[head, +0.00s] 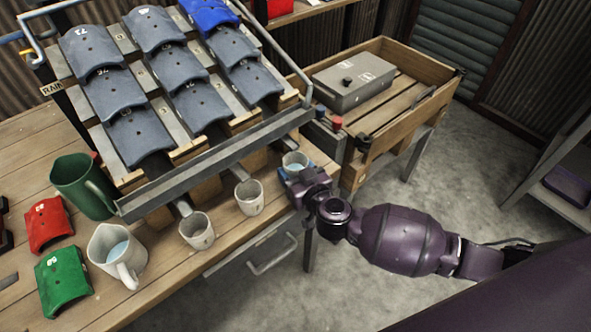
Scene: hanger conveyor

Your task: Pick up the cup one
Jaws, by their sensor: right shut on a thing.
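Three small pale cups stand in a row along the front of the wooden bench. The left cup (197,232) and the middle cup (249,198) stand apart from my gripper. The right cup (295,163) has blue liquid in it, and its lower part is hidden by my gripper. My right gripper (291,179) reaches in from the right and is shut on this right cup. Its fingertips are partly hidden. The number on each cup is too small to tell. My left gripper is not in view.
A pale jug (117,258) with blue liquid and a green jug (84,186) stand at the left. Red (48,224) and green (63,281) tiles lie beside them. A sloped rack of grey tiles with a metal gutter (215,165) rises behind the cups. A wooden crate-table (419,97) holds a grey box.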

